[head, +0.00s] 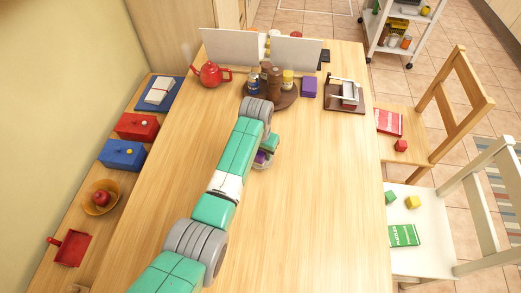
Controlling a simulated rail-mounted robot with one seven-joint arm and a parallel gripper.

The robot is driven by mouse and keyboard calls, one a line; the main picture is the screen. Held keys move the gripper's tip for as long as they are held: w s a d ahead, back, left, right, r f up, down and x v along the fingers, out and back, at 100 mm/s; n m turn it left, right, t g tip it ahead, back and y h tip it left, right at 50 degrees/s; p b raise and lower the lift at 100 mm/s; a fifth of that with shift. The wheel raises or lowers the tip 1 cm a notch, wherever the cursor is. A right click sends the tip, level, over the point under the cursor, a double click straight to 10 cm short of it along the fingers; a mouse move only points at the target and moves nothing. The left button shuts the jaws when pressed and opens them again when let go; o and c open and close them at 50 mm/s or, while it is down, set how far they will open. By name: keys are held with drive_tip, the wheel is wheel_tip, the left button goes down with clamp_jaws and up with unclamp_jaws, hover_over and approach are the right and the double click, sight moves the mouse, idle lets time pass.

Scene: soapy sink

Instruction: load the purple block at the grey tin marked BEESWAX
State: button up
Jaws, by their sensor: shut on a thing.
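My gripper (264,161) is over the middle of the table, partly hidden by my own arm. It is shut on a small purple block (260,157), of which only a piece shows. Another purple block-like thing (309,87) stands on the table, just right of a round brown turntable (284,103). On the turntable are several small containers, among them a blue and silver can (253,81) and a yellowish one (288,77). No BEESWAX label is readable at this size, so I cannot tell which is the grey tin.
A red teapot (210,74) stands left of the turntable, and a brown-based press-like device (346,96) stands right. Two white panels (297,51) stand behind. The table's near right part is clear. Chairs (432,205) line the right side, a bench (91,190) the left.

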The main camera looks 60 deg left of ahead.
drive_tip(key=shift+r+p, duration=3.4)
drive_tip(key=shift+r, duration=0.2)
drive_tip(key=shift+f, duration=0.15)
